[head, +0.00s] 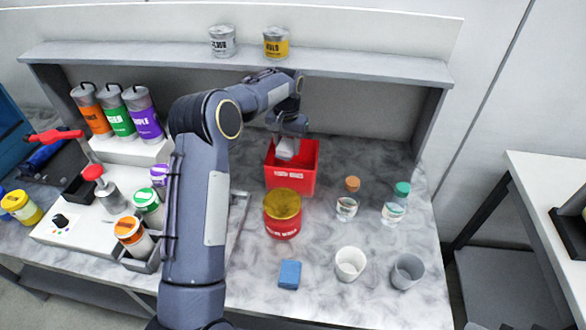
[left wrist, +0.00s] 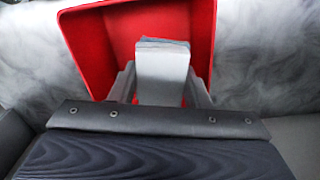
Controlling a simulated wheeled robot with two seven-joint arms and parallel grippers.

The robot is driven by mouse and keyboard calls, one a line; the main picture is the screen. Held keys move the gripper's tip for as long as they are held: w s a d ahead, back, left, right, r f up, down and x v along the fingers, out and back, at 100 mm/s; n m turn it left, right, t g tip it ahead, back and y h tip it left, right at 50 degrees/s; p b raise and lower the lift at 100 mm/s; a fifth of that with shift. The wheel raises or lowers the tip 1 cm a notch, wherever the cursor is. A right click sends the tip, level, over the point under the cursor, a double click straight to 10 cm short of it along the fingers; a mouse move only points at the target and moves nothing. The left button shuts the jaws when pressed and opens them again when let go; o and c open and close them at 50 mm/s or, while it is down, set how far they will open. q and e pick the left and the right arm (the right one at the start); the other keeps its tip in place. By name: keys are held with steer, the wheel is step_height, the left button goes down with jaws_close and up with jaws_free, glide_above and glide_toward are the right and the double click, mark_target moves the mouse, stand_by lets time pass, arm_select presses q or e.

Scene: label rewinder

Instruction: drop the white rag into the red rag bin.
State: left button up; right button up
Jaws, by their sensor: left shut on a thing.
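The red rag bin (head: 292,180) stands open-topped at the back middle of the marbled bench. My left gripper (head: 287,150) is over the bin's back left part, pointing down, shut on the white rag (head: 285,149). In the left wrist view the white rag (left wrist: 162,75) is a pale block between the two grey fingers (left wrist: 160,88), with the red bin (left wrist: 85,45) around and behind it. The rag appears within the bin's opening; how far below the rim I cannot tell. My right gripper is not in view.
A red tin with a yellow lid (head: 283,213) stands just in front of the bin. Two stoppered bottles (head: 347,199) (head: 396,203) stand to the right. A blue block (head: 290,274) and two cups (head: 350,263) (head: 407,271) are nearer. A shelf (head: 240,62) runs above the back.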

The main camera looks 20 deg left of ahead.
arm_select(q)
steer(key=o, duration=0.9)
steer(key=shift+o, duration=0.2)
steer(key=shift+r, duration=0.1)
step_height(320, 180, up, 6)
steer(key=shift+r+b, duration=0.1)
steer(key=shift+b, duration=0.55)
steer(key=shift+r, duration=0.7)
